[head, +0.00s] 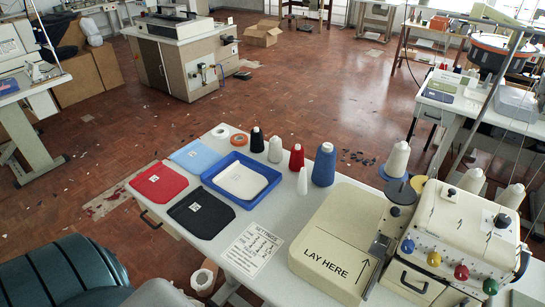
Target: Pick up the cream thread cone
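An off-white, cream-looking thread cone (275,150) stands upright on the white table, in the row at its far edge. It is between a black cone (257,141) and a red cone (296,158). A smaller, whiter cone (302,182) stands in front of the red one. A large blue cone (323,166) stands to the right. Another pale cone (398,159) sits above the sewing machine, with more pale cones (472,181) behind it. I cannot tell exact shades apart among the pale cones. Neither of my grippers shows in the head view.
The table (285,205) also holds a blue tray (222,192) with white cloth, red (158,183) and black (201,214) cloth panels, and a settings sheet (252,249). A cream block marked LAY HERE (340,240) and the sewing machine (455,235) fill the right side.

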